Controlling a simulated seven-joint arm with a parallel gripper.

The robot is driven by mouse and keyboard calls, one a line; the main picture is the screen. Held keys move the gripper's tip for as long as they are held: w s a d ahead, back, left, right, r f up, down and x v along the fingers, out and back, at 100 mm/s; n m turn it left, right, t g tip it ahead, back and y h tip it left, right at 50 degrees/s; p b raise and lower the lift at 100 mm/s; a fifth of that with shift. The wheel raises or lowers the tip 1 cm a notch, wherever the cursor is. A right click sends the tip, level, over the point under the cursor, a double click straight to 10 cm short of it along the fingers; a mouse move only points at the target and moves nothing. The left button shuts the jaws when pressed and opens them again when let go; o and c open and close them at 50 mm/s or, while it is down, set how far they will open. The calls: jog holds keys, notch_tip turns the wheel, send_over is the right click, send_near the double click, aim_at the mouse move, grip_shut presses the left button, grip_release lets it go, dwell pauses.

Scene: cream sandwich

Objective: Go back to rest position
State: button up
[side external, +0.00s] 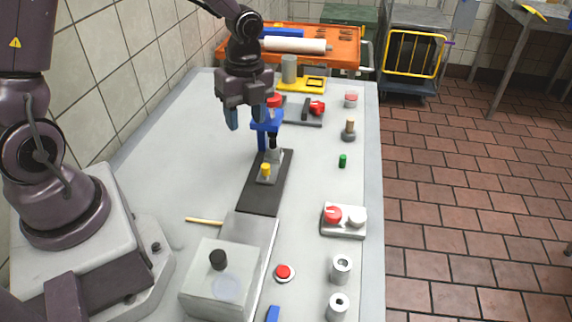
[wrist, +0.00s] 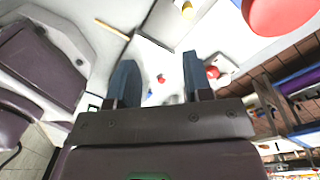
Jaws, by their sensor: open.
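My gripper (side external: 252,115) hangs above the far half of the grey table, fingers pointing down. Its two blue-grey fingers are apart, and I see nothing between them. The gap also shows in the wrist view (wrist: 157,72). A blue press-like stand (side external: 266,124) is just below and right of the fingers in the side view; I cannot tell whether they touch it. A dark plate (side external: 262,200) with a yellow-topped piece (side external: 265,170) lies in front of the stand. The wrist view is strongly tilted, and a large red shape (wrist: 285,14) fills its upper right corner.
A white box with a black knob (side external: 205,287) stands near my base. A red button (side external: 284,272), a red-and-white two-part unit (side external: 344,219) and metal cylinders (side external: 341,268) line the right side. An orange cart (side external: 340,47) is behind the table. The left table area is mostly clear.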

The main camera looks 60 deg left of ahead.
jog(key=s+d+r+n+t, duration=0.2)
jog(key=s+r+n+t, duration=0.1)
jog(key=s+r+n, duration=0.3)
jog(key=s+d+r+n+t, duration=0.2)
jog(key=s+r+n, duration=0.5)
jog(key=r+n, duration=0.4)
jog(key=shift+s+d+r+n+t, duration=0.25)
jog(key=shift+s+d+n+t, duration=0.05)
jog(key=shift+n+t, duration=0.4)
